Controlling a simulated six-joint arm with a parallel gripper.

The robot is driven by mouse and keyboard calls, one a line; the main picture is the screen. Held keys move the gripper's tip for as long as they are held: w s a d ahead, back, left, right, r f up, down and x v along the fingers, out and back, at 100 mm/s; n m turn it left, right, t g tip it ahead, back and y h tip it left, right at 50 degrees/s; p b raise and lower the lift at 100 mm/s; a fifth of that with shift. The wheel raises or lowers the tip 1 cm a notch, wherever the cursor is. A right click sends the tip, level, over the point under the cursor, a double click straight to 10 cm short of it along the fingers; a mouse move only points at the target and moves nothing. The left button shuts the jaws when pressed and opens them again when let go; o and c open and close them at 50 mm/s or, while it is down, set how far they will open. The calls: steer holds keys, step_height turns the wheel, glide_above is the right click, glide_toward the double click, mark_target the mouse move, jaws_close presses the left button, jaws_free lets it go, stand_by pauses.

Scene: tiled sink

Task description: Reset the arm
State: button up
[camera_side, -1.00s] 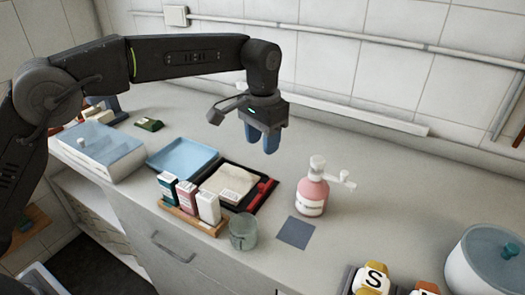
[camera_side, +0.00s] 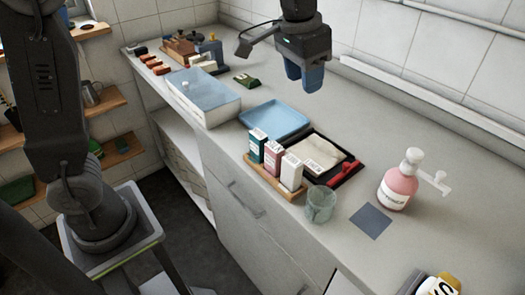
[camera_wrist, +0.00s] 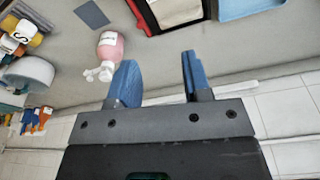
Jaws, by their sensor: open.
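My gripper (camera_side: 304,78) hangs in the air above the back of the counter, pointing down. Its two blue fingers are apart with nothing between them. In the wrist view my gripper (camera_wrist: 156,80) also shows empty, with the counter and tiled wall behind it. The pink pump bottle (camera_side: 398,182) stands upright on the counter, clear of my gripper. It also shows in the wrist view (camera_wrist: 110,48), left of the fingers.
A blue tray (camera_side: 275,119), a black tray (camera_side: 350,171), a wooden holder (camera_side: 271,182) with cartons, a glass (camera_side: 320,203) and a dark square (camera_side: 371,221) lie along the counter. A lidded box (camera_side: 203,96) stands left. Counter behind the trays is free.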

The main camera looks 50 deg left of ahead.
steer(key=s+a+f+t, duration=0.1)
steer(key=s+a, duration=0.2)
steer(key=s, duration=0.4)
steer(key=s+a+f+n+t, duration=0.1)
steer(key=s+a+f, duration=0.1)
steer(key=s, duration=0.5)
steer(key=s+a+f+n+t, duration=0.1)
steer(key=s+a, duration=0.3)
steer(key=s, duration=0.3)
steer(key=shift+f, duration=0.4)
steer(key=shift+d, duration=0.1)
stand_by(0.3)
